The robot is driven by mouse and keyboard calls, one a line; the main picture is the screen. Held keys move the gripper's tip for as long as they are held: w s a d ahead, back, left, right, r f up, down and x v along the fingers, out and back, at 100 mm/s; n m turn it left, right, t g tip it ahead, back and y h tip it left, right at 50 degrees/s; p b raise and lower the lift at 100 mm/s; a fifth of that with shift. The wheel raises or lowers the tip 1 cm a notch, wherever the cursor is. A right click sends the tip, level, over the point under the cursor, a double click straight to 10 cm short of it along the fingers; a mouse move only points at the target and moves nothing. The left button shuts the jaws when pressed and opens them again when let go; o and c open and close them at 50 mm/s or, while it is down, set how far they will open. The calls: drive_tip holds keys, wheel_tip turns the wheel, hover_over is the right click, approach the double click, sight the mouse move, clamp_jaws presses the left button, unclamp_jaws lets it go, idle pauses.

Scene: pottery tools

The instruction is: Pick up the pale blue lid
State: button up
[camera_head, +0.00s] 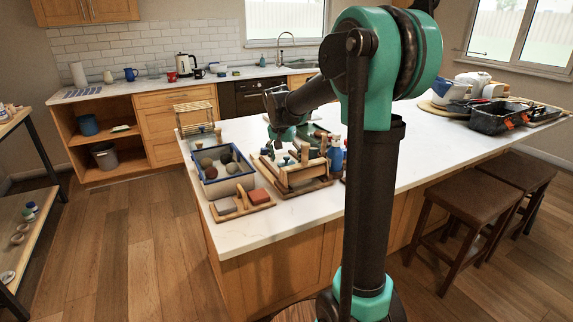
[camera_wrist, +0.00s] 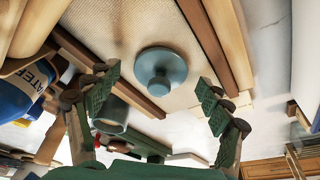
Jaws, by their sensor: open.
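The pale blue lid (camera_wrist: 161,66) is a round disc with a knob in the middle. In the wrist view it lies on a tan woven surface framed by wooden bars, with its knob towards the camera. My gripper (camera_wrist: 160,80) is open, its green-padded fingers apart to the left and right of the lid in the picture. Nothing is held between them. In the head view my gripper (camera_head: 281,143) hangs above the wooden tray (camera_head: 297,188) on the island. The lid is too small there to make out surely.
A blue bottle (camera_wrist: 30,88) stands close on the left in the wrist view. A grey-blue cylinder (camera_wrist: 112,113) is near the left finger. On the island (camera_head: 262,232) are a blue-rimmed bin (camera_head: 226,186) of balls and a wooden rack (camera_head: 197,118).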

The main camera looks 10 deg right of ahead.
drive_tip(key=c, duration=1.2)
drive_tip(key=shift+c, duration=0.2)
